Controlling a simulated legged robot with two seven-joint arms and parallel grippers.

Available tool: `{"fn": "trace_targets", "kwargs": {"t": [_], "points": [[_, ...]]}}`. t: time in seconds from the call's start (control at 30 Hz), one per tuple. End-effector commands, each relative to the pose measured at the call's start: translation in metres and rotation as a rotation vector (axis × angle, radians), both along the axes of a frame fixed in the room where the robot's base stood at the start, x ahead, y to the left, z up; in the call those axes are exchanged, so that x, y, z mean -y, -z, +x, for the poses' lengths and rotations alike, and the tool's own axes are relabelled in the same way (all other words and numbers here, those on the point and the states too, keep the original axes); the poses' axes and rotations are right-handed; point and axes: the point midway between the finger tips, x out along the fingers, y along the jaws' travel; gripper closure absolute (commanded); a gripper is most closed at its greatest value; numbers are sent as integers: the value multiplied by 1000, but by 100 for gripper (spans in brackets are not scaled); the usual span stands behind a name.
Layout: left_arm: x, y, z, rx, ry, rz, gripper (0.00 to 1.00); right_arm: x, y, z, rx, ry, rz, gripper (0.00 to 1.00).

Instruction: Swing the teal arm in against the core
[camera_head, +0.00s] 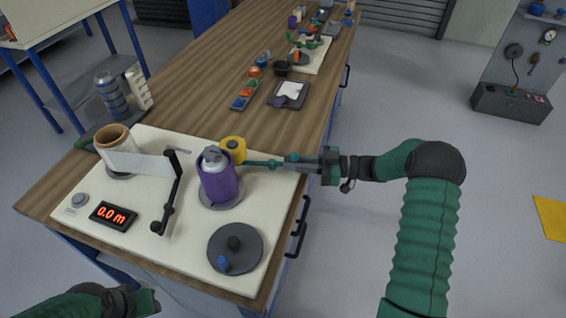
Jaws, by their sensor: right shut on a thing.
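The teal arm (262,163) is a thin bar on the cream board (150,250), with a yellow roller (233,146) by its left end. The core is a purple cylinder (218,186) with a grey top, standing upright on a grey disc. The yellow roller shows just behind and right of the core; I cannot tell whether they touch. My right gripper (291,163) comes in from the right and is shut on the teal arm, right of the core. My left gripper (147,302) is at the lower left edge, partly cut off; its fingers do not show clearly.
A brown roll (114,138) feeds a white film strip (148,163) towards a black arm (171,194). A display (113,215) reads 0.0 m. Trays and tools lie farther back on the wooden table (215,85).

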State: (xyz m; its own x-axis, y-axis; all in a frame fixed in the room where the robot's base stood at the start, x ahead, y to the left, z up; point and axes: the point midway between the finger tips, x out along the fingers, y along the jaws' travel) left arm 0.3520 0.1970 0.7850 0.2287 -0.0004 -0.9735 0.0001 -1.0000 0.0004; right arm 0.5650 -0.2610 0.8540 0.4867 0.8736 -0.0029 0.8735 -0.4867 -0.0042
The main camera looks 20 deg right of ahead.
Motion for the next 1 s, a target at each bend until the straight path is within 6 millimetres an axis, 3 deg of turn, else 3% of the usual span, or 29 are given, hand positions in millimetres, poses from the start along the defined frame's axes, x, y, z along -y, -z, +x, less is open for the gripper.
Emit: {"fn": "trace_targets", "kwargs": {"t": [0.43,0.47,0.6,1.0], "points": [[0,-1,0,0,0,0,64,7,-6,3,16,7,-3,100],[0,-1,0,0,0,0,64,7,-6,3,16,7,-3,82],[0,-1,0,0,0,0,64,6,-5,3,14,5,-2,64],[0,-1,0,0,0,0,64,13,-3,-3,7,3,-2,63]]}}
